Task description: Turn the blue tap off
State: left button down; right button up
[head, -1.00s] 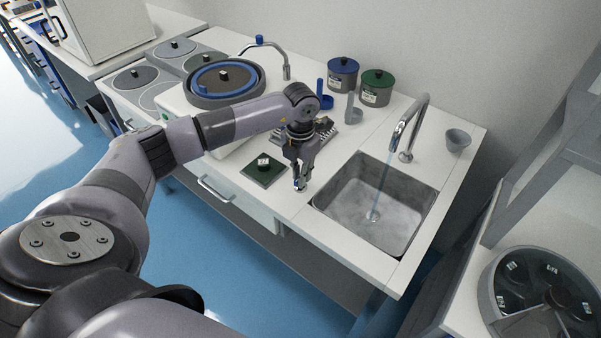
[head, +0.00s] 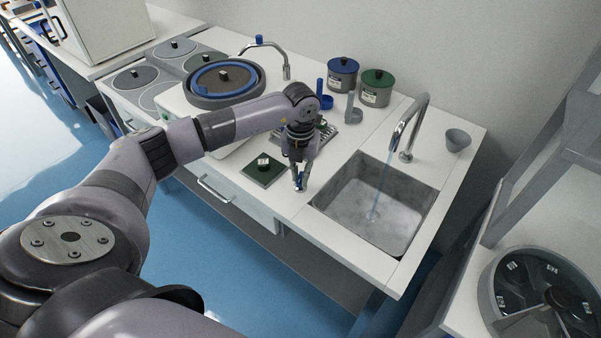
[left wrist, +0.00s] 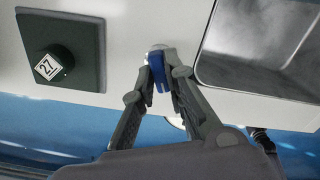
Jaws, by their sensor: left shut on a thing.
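The blue tap handle (left wrist: 161,76) is a small blue piece at the front of the white counter, between the sink and the dark green plate in the left wrist view. My left gripper (head: 299,184) points down there. Its fingertips (left wrist: 168,67) are shut on the handle, one on each side, hiding part of it. The curved chrome spout (head: 412,120) stands behind the steel sink (head: 345,210). A thin stream of water (head: 384,185) runs from it into the basin. My right gripper is not in view.
A dark green plate (head: 252,176) with a numbered knob lies left of the gripper. Blue-lidded (head: 342,76) and green-lidded (head: 377,87) pots and a grey cup (head: 457,140) stand at the back. A round machine (head: 490,290) is at the lower right.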

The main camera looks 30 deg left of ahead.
pick_arm(q)
jog(key=n, duration=0.6)
jog(key=shift+n+p, duration=0.3)
jog(key=shift+p, duration=0.05)
jog(key=n, duration=0.3)
jog(key=shift+p, duration=0.4)
jog(key=shift+n+p, duration=0.35)
jog(key=shift+n, duration=1.45)
jog(key=c, duration=1.6)
grip_release()
notch_tip(320, 180, up, 12)
